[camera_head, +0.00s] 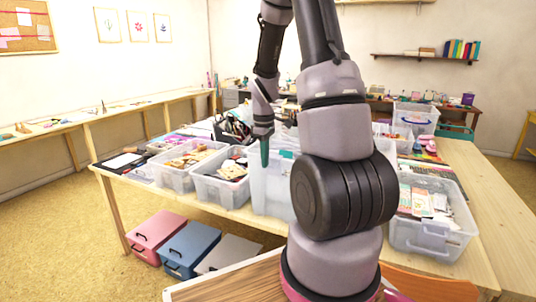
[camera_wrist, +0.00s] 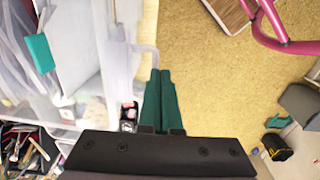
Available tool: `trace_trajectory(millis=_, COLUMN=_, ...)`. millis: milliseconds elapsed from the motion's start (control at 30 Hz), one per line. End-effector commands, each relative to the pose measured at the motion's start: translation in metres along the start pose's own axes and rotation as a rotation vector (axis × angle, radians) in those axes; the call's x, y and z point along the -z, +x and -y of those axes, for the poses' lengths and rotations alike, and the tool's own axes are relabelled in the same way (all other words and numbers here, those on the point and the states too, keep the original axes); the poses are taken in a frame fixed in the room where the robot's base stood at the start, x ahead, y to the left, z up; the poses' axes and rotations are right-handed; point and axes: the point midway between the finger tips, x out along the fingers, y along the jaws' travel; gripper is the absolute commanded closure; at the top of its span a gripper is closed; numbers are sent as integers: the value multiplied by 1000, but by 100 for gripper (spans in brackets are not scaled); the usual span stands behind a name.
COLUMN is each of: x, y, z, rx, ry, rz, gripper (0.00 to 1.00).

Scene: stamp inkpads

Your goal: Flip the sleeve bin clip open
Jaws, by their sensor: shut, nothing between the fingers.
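My gripper (camera_head: 264,152) is shut and empty, its teal fingers together and pointing down just above the near side of a tall clear bin (camera_head: 268,198). In the wrist view the shut fingers (camera_wrist: 160,75) lie just right of a clear bin (camera_wrist: 85,115), over its outer edge. I take this to be the sleeve bin; no label shows. A pale translucent piece (camera_wrist: 143,57) sticks out from its side by the fingertips. It may be the clip, but I cannot tell whether it is open or shut. My arm hides the bin's right part in the head view.
Clear bins with contents (camera_head: 222,190) stand left along the table edge. Another clear bin (camera_head: 430,237) stands right of my arm. A pink and a blue box (camera_head: 188,250) sit on the floor below. Open floor (camera_wrist: 215,90) shows right of my fingers in the wrist view.

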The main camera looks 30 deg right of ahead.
Motion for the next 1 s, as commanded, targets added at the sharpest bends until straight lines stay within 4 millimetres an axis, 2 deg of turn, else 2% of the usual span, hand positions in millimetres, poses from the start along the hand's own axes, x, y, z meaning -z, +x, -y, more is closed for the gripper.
trace_trajectory(millis=400, x=-1, y=24, z=23, rx=3, ry=2, rz=1, gripper=100)
trace_trajectory(millis=733, x=-1, y=22, z=20, rx=2, ry=3, rz=1, gripper=100)
trace_trajectory(millis=1000, x=-1, y=20, z=8, rx=3, ry=4, rz=1, gripper=100)
